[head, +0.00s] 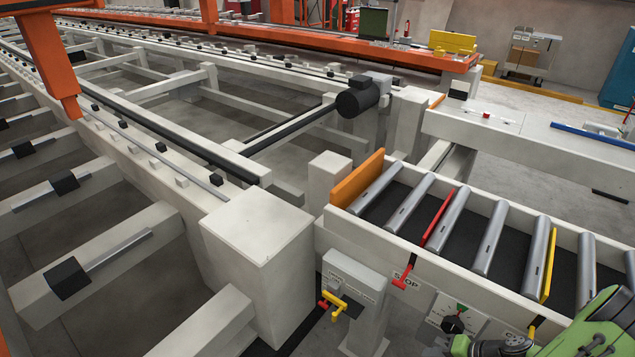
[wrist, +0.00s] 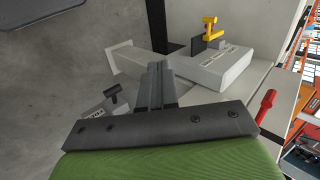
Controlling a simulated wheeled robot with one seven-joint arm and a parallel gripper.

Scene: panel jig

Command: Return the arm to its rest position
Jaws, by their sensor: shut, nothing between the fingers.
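My gripper (wrist: 158,68) shows in the wrist view with its two dark fingers together and nothing between them. Its dark crossbar and green body fill the bottom of that view. In the head view only part of my green arm (head: 595,325) shows, at the bottom right corner, in front of the near end of the roller conveyor. My gripper's fingers cannot be made out there.
The roller conveyor (head: 400,243) has an orange end plate (head: 357,178) and a red lever (head: 402,275) on its side. A pale box (head: 350,283) with a yellow handle (head: 335,304) stands beside it. The handle also shows in the wrist view (wrist: 210,27).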

